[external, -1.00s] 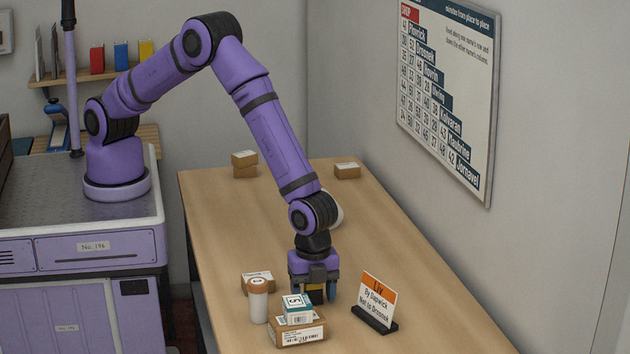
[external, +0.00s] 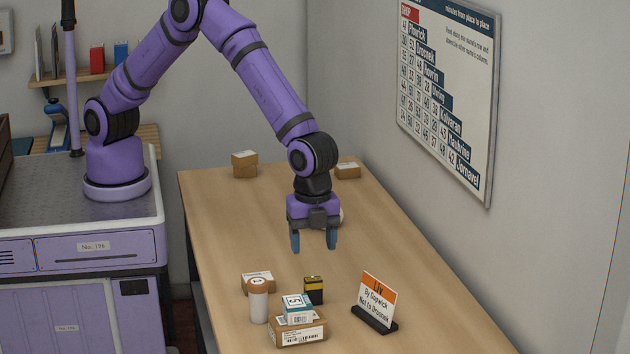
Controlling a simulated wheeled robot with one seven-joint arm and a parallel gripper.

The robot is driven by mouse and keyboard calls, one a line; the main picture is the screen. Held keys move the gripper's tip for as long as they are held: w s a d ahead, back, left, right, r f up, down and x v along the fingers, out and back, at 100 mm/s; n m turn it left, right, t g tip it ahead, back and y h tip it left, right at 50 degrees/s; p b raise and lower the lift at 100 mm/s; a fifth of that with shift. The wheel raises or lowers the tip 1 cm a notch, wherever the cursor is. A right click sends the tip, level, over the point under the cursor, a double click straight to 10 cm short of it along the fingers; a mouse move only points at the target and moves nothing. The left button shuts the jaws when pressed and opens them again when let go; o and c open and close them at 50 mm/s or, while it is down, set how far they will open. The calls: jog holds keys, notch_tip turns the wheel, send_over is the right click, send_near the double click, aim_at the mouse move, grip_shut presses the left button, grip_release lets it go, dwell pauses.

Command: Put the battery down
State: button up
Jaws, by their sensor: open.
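The battery (external: 313,290) is a small black block with a yellow band near its top. It stands upright on the wooden counter (external: 240,225), just behind and right of a small white-and-teal box. Its lower part is partly hidden by that box. My gripper (external: 314,246) is above the battery and apart from it, pointing down. Its two blue fingers are open with nothing between them.
The white-and-teal box (external: 297,308) sits on a brown parcel (external: 299,332). A sign (external: 378,299) stands right. More parcels (external: 244,165) are at the back. The counter's middle is clear.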

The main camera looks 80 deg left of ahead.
jog(key=w+a+r+n+t, duration=0.1)
jog(key=w+a+r+n, duration=0.15)
jog(key=a+r, duration=0.55)
jog(key=w+a+r+n, duration=0.2)
jog(key=w+a+r, duration=0.1)
jog(key=a+r, duration=0.5)
jog(key=s+a+r+n+t+h, duration=0.1)
jog(key=a+r+n, duration=0.1)
jog(key=a+r, duration=0.35)
jog(key=s+a+r+n, duration=0.1)
jog(key=a+r+n, duration=0.15)
jog(key=a, duration=0.65)
jog(key=s+a+r+n+t, duration=0.15)
jog(key=s+a+r, duration=0.35)
jog(key=a, duration=0.5)
jog(key=s+a+n+t+y, duration=0.1)
jog(key=s+a+n, duration=0.6)
jog(key=s+a, duration=0.7)
jog(key=s, duration=0.4)
jog(key=shift+a+t, duration=0.35)
